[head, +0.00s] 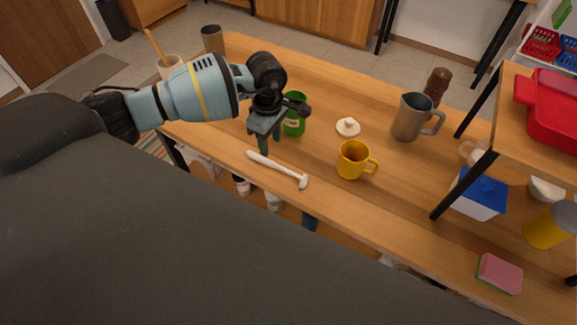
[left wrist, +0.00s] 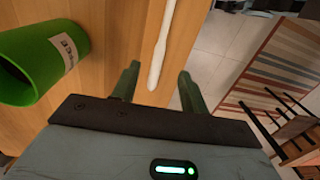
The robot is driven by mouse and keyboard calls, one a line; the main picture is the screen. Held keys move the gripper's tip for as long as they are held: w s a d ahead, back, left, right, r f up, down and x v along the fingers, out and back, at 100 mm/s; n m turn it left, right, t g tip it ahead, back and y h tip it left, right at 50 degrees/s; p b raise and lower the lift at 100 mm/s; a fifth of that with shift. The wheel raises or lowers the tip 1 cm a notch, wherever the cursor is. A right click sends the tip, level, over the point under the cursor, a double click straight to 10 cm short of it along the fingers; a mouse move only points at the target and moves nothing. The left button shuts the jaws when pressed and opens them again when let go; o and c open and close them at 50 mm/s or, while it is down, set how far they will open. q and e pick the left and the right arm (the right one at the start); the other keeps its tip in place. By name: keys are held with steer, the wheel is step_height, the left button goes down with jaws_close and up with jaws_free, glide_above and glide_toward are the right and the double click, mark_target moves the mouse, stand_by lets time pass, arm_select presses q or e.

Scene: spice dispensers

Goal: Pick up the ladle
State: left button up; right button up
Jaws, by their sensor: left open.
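A white ladle (head: 278,169) lies on the wooden table near its front edge, its small bowl end toward the right. Its white handle also shows in the left wrist view (left wrist: 161,48), with the handle's end between the two finger lines. My left gripper (head: 270,147) is open and empty, pointing down just above and behind the handle's left part. In the left wrist view the two open fingers (left wrist: 157,78) stand on either side of the handle's end, and contact cannot be told. My right gripper is not in view.
A green labelled container (head: 293,125) stands right beside my left gripper. A yellow mug (head: 352,160) stands right of the ladle. A white lid (head: 347,128), a grey pitcher (head: 409,118) and a brown shaker (head: 437,84) are farther back. A raised shelf (head: 507,112) stands at the right.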

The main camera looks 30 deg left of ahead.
mark_target(269, 160)
arm_select(q)
steer(key=shift+w+a+r, duration=0.1)
steer(key=shift+a+r, duration=0.05)
steer(key=shift+a, duration=0.2)
steer(key=shift+a+f, duration=0.1)
steer(key=shift+f, duration=1.65)
steer(key=f, duration=0.3)
steer(key=shift+s+f, duration=0.25)
steer(key=shift+f, duration=0.45)
jaws_close()
steer(key=shift+r, duration=0.1)
